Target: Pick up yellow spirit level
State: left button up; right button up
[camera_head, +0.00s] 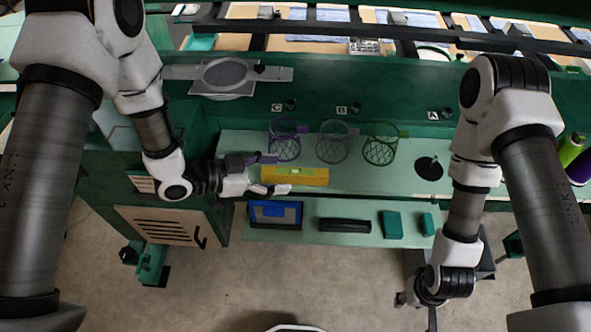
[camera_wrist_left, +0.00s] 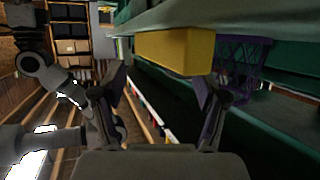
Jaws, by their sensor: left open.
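The yellow spirit level (camera_head: 296,176) lies lengthwise on the upper green shelf, in front of the net baskets. In the left wrist view the yellow spirit level (camera_wrist_left: 176,50) shows end-on near the shelf edge, ahead of the fingers and a little above the middle. My left gripper (camera_head: 272,174) is open at the left end of the level. In the left wrist view my left gripper (camera_wrist_left: 160,95) has its fingers spread wide with nothing between the tips. My right gripper (camera_head: 430,312) hangs low at the right, away from the level; its fingers are too unclear to read.
Purple (camera_head: 285,146), grey (camera_head: 333,148) and green (camera_head: 381,150) net baskets stand behind the level. A black round holder (camera_head: 429,168) is on the shelf at right. The lower shelf (camera_head: 312,233) holds a blue-and-black tray (camera_head: 275,213), a black case (camera_head: 344,225) and green blocks (camera_head: 392,224).

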aim_at(291, 172)
pick_arm(q)
jog(key=x, duration=0.4)
jog(key=shift+w+d, duration=0.1)
jog(key=shift+d, duration=0.05)
jog(key=shift+a+r, duration=0.1)
jog(key=shift+a, duration=0.25)
jog(key=shift+c, duration=0.7)
jog(key=shift+s+a, duration=0.1)
jog(key=shift+s, duration=0.15)
jog(key=c, duration=1.1)
jog(key=shift+w+d, duration=0.15)
jog(key=shift+d, duration=0.1)
grip_shut()
pick_arm(e)
jog(key=shift+w+d+r, duration=0.15)
jog(key=shift+d+r, duration=0.15)
jog(key=shift+r, duration=0.2)
pick_arm(q)
jog(key=shift+a, duration=0.1)
